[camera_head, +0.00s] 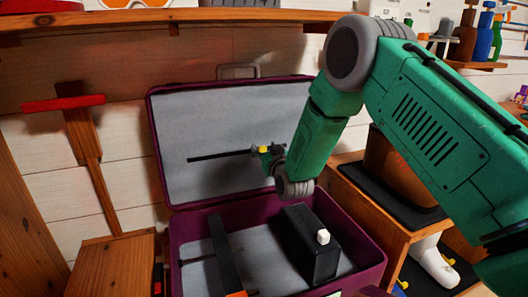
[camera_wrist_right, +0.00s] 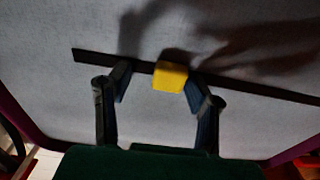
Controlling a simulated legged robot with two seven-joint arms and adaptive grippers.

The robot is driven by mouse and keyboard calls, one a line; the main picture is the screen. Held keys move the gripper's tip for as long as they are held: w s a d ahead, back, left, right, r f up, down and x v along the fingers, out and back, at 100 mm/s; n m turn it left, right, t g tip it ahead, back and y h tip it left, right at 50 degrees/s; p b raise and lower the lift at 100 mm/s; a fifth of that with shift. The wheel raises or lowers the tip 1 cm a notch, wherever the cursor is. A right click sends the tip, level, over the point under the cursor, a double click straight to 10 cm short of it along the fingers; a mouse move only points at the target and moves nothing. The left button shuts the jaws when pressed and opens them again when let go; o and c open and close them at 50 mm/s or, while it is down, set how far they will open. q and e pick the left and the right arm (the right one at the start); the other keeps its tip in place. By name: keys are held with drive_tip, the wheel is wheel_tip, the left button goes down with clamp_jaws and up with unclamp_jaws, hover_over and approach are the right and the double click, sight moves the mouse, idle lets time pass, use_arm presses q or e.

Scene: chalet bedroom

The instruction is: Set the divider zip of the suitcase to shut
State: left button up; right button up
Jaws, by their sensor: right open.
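The purple suitcase (camera_head: 162,142) stands open, with its grey-lined lid upright. The divider zip is a dark strip (camera_head: 215,156) across the lid lining, and it also shows in the right wrist view (camera_wrist_right: 100,58). Its yellow slider (camera_head: 264,150) sits on the strip; in the right wrist view the yellow slider (camera_wrist_right: 170,77) lies between the fingertips. My right gripper (camera_wrist_right: 163,86) is open, with a finger on either side of the slider and gaps visible. In the head view my right gripper (camera_head: 268,157) is at the lid's right half. My left gripper is not in view.
A black box with a white knob (camera_head: 312,262) and a dark bar (camera_head: 224,255) lie in the suitcase base. A wooden shelf (camera_head: 180,16) runs above the lid. A wooden stand with a dark pad (camera_head: 390,190) is at the right.

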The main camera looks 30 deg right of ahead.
sight(192, 153)
drive_tip(key=shift+w+a+r, duration=0.15)
drive_tip(key=shift+a+r, duration=0.15)
drive_tip(key=shift+a, duration=0.3)
drive_tip(key=shift+d, duration=0.1)
drive_tip(key=c, duration=0.9)
drive_tip(key=shift+d, duration=0.15)
clamp_jaws()
drive_tip(key=shift+f, duration=0.15)
drive_tip(key=w+a, duration=0.1)
drive_tip(key=a, duration=0.5)
drive_tip(key=w+a+p, duration=0.1)
drive_tip(key=w+a, duration=0.1)
drive_tip(key=a, duration=0.5)
drive_tip(key=w+a+p, duration=0.1)
drive_tip(key=a, duration=0.6)
drive_tip(key=shift+w+f, duration=0.2)
drive_tip(key=shift+w, duration=0.05)
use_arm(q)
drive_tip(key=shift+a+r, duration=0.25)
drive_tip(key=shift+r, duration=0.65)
